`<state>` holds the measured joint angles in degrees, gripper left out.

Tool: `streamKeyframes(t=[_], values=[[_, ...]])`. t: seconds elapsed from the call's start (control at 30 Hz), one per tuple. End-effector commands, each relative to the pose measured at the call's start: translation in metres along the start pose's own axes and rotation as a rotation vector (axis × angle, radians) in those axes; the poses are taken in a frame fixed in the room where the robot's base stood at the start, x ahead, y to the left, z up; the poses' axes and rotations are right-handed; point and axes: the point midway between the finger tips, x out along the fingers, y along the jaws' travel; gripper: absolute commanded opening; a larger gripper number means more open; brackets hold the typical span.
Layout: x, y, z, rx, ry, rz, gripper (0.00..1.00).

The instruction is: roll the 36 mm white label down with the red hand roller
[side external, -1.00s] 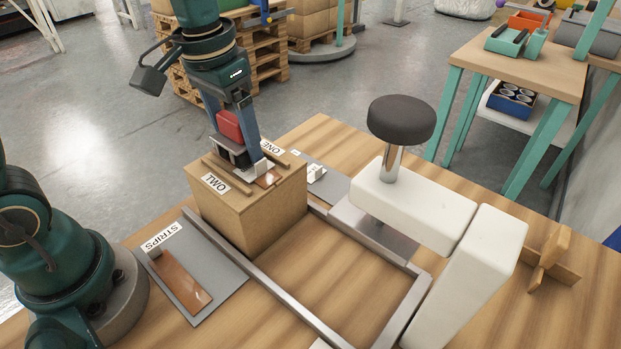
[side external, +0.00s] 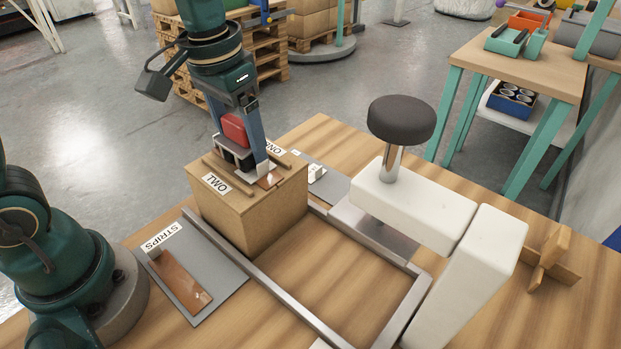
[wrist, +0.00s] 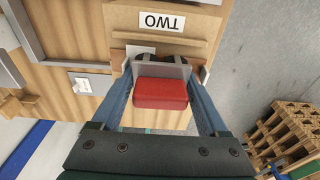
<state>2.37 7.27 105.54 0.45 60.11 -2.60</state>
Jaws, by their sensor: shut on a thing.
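The red hand roller (side external: 235,129) has a red block handle, a grey bracket and dark roller parts. My gripper (side external: 243,150) is shut on it above the top of the wooden box (side external: 240,215). The red handle sits between the two fingers in the wrist view (wrist: 161,93). The roller end is down at the box top; whether it touches is hard to tell. A white piece that looks like the label (wrist: 140,50) shows beside the roller in the wrist view, partly hidden by it. A copper-coloured strip (side external: 268,181) shows beside the fingertip.
The box carries a "TWO" sign (side external: 216,184) and a second, partly hidden sign. A grey "STRIPS" plate (side external: 227,281) holds a copper strip (side external: 182,281). A metal frame (side external: 300,304) lies in front. A white fixture with a black knob (side external: 401,119) stands to the right.

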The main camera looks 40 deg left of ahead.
Motion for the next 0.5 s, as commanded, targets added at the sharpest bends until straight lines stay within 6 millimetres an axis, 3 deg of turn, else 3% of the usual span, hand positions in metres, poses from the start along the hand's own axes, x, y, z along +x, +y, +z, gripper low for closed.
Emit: streamKeyframes(t=[0.5], values=[[0.0010, -0.0034, 0.0012, -0.002, -0.007, 0.004, 0.21]])
